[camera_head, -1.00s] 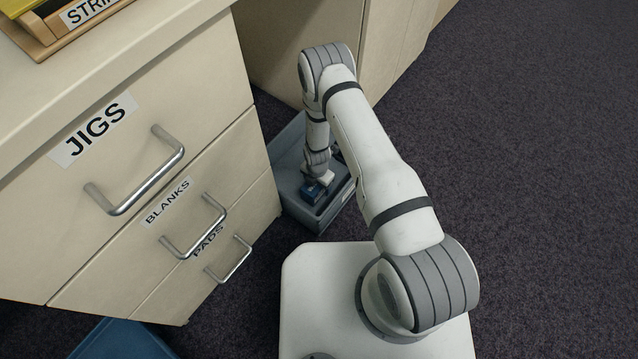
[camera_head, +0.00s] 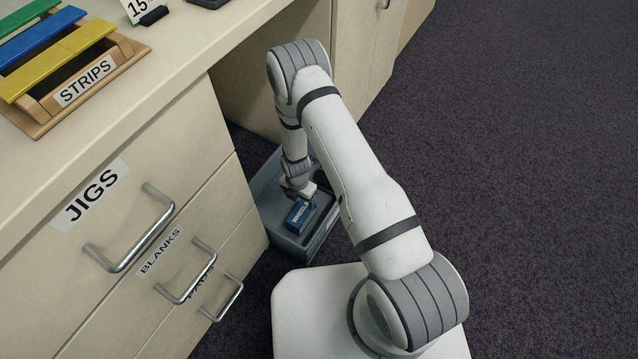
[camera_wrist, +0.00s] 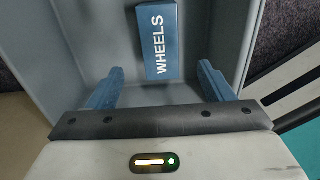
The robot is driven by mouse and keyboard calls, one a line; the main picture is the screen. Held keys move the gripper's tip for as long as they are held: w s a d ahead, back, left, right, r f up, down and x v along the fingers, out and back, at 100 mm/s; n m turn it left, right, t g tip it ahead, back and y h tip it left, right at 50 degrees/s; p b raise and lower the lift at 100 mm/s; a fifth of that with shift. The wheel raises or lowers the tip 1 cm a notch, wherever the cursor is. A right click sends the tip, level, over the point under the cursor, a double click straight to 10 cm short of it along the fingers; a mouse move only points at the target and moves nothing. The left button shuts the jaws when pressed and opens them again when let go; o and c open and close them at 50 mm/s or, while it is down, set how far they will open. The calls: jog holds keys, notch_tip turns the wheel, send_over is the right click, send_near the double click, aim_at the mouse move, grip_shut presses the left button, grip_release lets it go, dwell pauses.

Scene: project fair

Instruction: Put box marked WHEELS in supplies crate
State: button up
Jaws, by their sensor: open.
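The blue box marked WHEELS (camera_head: 299,215) lies inside the grey crate (camera_head: 264,186), which stands on the floor beside the drawer cabinet. In the wrist view the box (camera_wrist: 160,42) has its white lettering facing up, inside the grey crate walls (camera_wrist: 85,45). My gripper (camera_wrist: 161,70) is open, its two blue fingers spread apart with the box just beyond and between their tips. It appears clear of the box. In the head view my gripper (camera_head: 302,196) is at the crate, just above the box, its fingers hard to make out. No crate label is readable.
The cabinet with the JIGS drawer (camera_head: 120,225) and its protruding handles (camera_head: 130,235) stands left of the crate. A wooden STRIPS rack (camera_head: 95,72) with coloured strips is on the counter. Open carpet (camera_head: 530,180) lies to the right.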

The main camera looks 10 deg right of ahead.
jog(key=d+r+m, duration=0.3)
jog(key=r+m, duration=0.3)
jog(key=r, duration=0.9)
jog(key=d+r+m, duration=0.4)
jog(key=r+m, duration=0.3)
jog(key=r, duration=0.8)
jog(key=s+d+r+m, duration=0.4)
jog(key=s+r+m, duration=0.3)
jog(key=s+r, duration=0.2)
jog(key=s+d+r+m+t, duration=0.1)
jog(key=s+d+r+m, duration=0.3)
jog(key=s+r+m, duration=0.4)
notch_tip(320, 180, up, 2)
jog(key=shift+s+r, duration=0.2)
jog(key=shift+s, duration=0.85)
notch_tip(320, 180, up, 30)
jog(key=t+p, duration=0.1)
jog(key=p, duration=2.6)
jog(key=shift+t, duration=0.3)
